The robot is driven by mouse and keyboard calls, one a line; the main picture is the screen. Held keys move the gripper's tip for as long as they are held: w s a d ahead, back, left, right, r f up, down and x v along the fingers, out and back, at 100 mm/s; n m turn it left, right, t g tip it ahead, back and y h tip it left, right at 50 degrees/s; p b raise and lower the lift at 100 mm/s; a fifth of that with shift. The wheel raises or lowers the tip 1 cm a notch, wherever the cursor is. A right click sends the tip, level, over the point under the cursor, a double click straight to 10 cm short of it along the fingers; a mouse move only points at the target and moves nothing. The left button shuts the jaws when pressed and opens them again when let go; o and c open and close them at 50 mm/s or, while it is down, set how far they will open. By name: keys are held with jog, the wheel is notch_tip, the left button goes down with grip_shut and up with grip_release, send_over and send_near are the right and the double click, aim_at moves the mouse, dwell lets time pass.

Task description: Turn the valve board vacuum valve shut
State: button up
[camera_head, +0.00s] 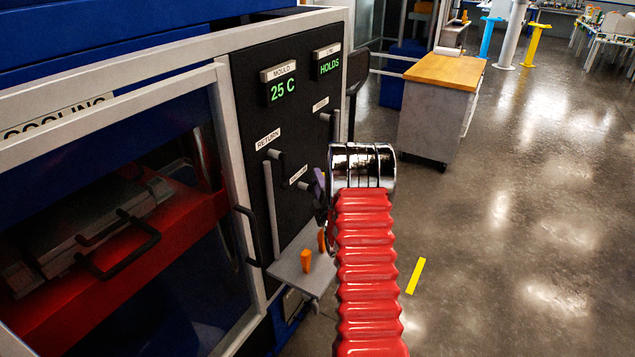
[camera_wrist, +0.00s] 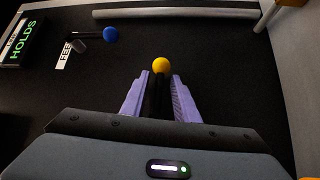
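In the wrist view, a yellow ball knob (camera_wrist: 160,65) lies straight ahead, just past my fingertips. Its stem and the dark gap between the fingers are hard to tell apart. My gripper (camera_wrist: 159,82) has two purple fingers standing apart, one each side of the knob's line, with no clear contact. In the head view, my gripper (camera_head: 320,192) is at the board's lower right, partly hidden by my red arm. The vacuum label cannot be read for certain.
A blue ball knob (camera_wrist: 110,34) sits left of the yellow one, near a partly hidden label. A pale bar (camera_wrist: 175,13) crosses the board. A small shelf (camera_head: 290,275) with an orange piece (camera_head: 306,261) juts out below. A wood-topped cabinet (camera_head: 445,68) stands behind; the floor rightward is clear.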

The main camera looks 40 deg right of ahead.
jog(key=shift+c, duration=0.4)
grip_shut()
jog(key=shift+f, duration=0.1)
